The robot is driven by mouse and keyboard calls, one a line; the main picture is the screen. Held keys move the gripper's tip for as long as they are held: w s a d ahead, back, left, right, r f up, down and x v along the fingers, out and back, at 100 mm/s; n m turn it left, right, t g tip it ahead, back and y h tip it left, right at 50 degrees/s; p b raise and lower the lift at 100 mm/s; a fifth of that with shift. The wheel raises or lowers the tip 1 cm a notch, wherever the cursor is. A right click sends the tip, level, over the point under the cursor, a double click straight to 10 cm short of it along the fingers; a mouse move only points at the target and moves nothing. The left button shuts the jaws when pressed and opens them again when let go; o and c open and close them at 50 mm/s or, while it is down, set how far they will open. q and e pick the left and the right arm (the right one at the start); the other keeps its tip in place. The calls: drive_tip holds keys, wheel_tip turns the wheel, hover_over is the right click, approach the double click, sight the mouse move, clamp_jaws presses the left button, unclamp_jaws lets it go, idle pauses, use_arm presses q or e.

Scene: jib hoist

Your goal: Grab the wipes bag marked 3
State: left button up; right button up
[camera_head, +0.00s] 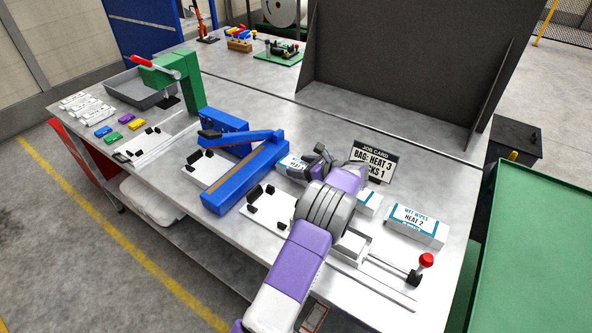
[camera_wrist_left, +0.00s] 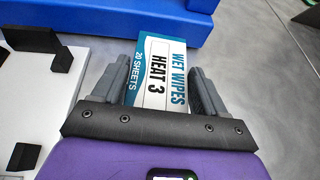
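The wipes bag marked HEAT 3 (camera_wrist_left: 160,85) is a white and teal packet lying on the bench, with its label readable in the left wrist view. In the head view only a corner of a bag (camera_head: 292,164) shows at this spot, mostly hidden behind my left gripper (camera_head: 325,162). In the left wrist view the fingers of my left gripper (camera_wrist_left: 162,90) stand apart, one on each side of the HEAT 3 bag. Whether they touch its sides is hard to tell. My right gripper is not in view.
A blue sealer (camera_head: 245,175) stands just left of my gripper. A bag marked HEAT 2 (camera_head: 415,222) and a partly hidden bag (camera_head: 369,203) lie to the right. A job card (camera_head: 372,163) reading BAG: HEAT 3 stands behind.

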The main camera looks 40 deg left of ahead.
use_arm(q)
drive_tip(key=c, duration=0.4)
drive_tip(key=shift+r, duration=0.1)
